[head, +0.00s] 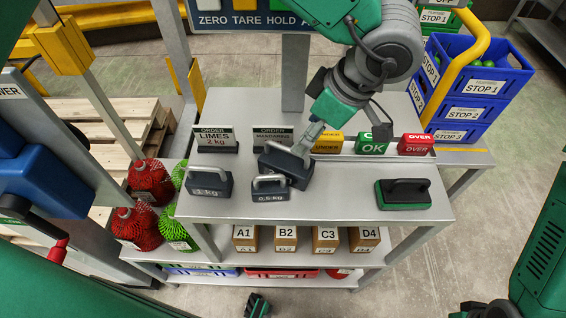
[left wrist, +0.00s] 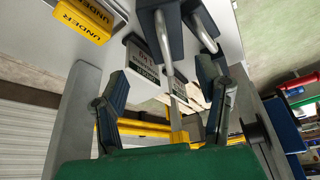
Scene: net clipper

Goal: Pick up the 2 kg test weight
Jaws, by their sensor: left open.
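The largest dark weight (head: 292,177), apparently the 2 kg test weight, sits on the grey table with a pale handle. Its label is unreadable. My left gripper (head: 307,140) reaches down from the top, close above and behind this weight. In the left wrist view, the open fingers (left wrist: 163,78) have empty space between them, and a handled dark weight (left wrist: 160,20) is beyond their tips. Contact with the handle cannot be told. A dark and green piece (head: 257,305) at the bottom edge may be part of my right gripper.
The 1 kg weight (head: 208,185) and 0.5 kg weight (head: 270,190) stand close by at left and front. Order cards (head: 216,140) and coloured signs (head: 372,144) line the back. A black and green block (head: 404,194) lies at right. The table middle-right is clear.

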